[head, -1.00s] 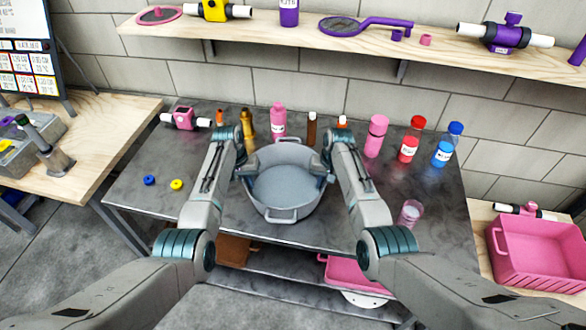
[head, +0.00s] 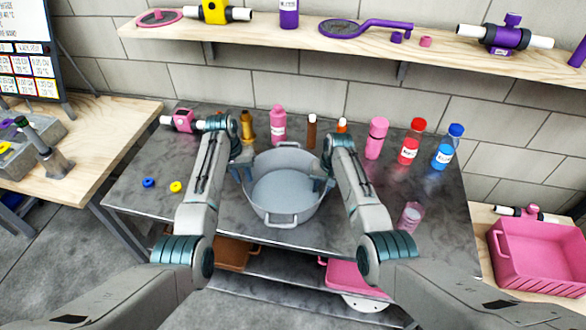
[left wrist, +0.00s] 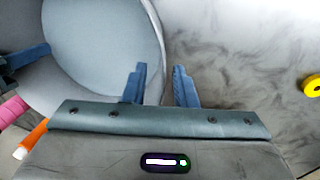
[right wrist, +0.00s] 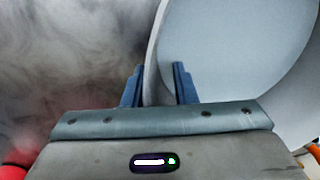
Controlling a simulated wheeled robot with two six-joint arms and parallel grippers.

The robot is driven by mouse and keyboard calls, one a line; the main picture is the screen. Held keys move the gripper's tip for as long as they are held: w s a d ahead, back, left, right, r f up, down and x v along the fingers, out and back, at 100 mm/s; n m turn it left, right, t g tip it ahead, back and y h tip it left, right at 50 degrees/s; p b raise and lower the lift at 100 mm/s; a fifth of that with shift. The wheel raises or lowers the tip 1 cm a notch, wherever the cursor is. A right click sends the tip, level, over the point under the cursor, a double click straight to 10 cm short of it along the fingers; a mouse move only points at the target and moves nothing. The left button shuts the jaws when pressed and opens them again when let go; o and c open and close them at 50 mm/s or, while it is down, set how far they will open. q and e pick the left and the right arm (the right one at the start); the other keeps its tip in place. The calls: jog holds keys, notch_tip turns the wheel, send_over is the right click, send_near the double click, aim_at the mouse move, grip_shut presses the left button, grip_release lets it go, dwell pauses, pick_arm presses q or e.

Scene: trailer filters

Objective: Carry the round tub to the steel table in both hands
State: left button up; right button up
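The round grey tub (head: 284,190) is upright over the middle of the steel table (head: 385,190) and appears to rest on it. Its two loop handles face the wall and me. My left gripper (head: 243,172) is at the tub's left side. In the left wrist view its fingers (left wrist: 160,85) are apart, one inside the tub and one outside, with gaps beside the wall. My right gripper (head: 322,185) is at the right side. In the right wrist view its fingers (right wrist: 158,86) also stand apart astride the wall. Parts of the tub's sides are hidden by my grippers.
Several bottles stand behind the tub, including a pink bottle (head: 278,125) and a blue-capped bottle (head: 444,155). A blue ring (head: 149,183) and a yellow ring (head: 176,187) lie left. A clear cup (head: 410,216) stands right. A wooden shelf (head: 270,40) runs above.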

pick_arm(q)
notch_tip(320, 180, up, 6)
jog(key=a, duration=0.1)
jog(key=shift+r, duration=0.15)
pick_arm(e)
notch_tip(320, 180, up, 12)
jog(key=d, duration=0.2)
pick_arm(q)
jog(key=shift+a, duration=0.1)
pick_arm(e)
jog(key=shift+s+f, duration=0.1)
